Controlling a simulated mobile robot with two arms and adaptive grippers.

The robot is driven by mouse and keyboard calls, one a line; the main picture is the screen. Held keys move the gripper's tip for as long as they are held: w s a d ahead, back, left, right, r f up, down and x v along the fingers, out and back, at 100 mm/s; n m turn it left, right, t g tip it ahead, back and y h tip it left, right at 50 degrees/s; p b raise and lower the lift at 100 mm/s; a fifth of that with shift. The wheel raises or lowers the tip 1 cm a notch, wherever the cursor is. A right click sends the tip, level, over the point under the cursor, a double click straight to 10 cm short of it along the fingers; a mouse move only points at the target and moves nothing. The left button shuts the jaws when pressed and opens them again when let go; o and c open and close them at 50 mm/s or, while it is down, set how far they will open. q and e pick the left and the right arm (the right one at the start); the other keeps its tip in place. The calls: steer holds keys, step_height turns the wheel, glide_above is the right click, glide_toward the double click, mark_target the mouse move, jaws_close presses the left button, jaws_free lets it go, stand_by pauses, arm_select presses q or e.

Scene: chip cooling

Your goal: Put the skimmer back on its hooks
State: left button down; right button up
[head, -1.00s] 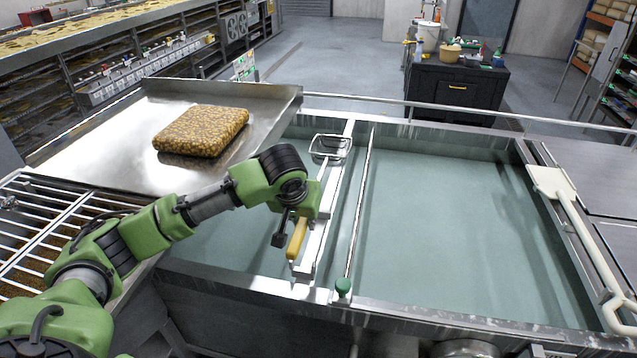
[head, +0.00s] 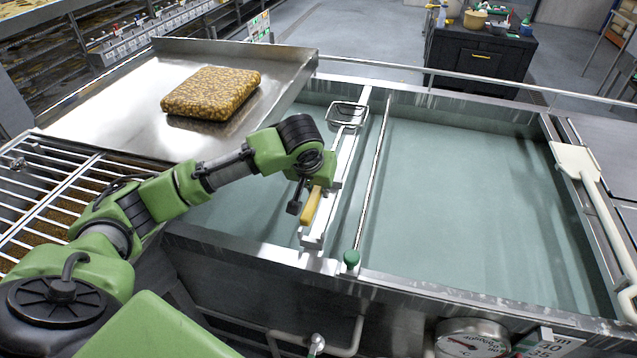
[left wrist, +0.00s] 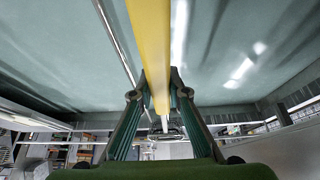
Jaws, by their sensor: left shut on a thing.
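The skimmer has a yellow handle (head: 311,206) and a rectangular wire head (head: 347,115). It lies along the pale divider rail (head: 313,236) of the tank, head toward the far side; whether it rests on the rail or hangs just above it I cannot tell. My left gripper (head: 309,189) is shut on the handle from above. In the left wrist view the handle (left wrist: 149,38) runs between the two fingers (left wrist: 158,92). The hooks cannot be made out; the arm and gripper cover part of the shaft. My right gripper is out of view.
The tank's bluish water (head: 460,200) lies on both sides. A green-knobbed rod (head: 351,258) runs right of the rail. A metal tray (head: 110,115) with a brown block (head: 211,93) stands left. A cream paddle (head: 576,158) lies at the right edge.

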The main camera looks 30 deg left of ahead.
arm_select(q)
step_height(320, 180, down, 9)
steer(key=shift+r+b, duration=0.1)
steer(key=shift+b, duration=1.05)
steer(key=shift+f, duration=0.7)
steer(key=c, duration=1.9)
jaws_free()
steer(key=shift+s, duration=0.1)
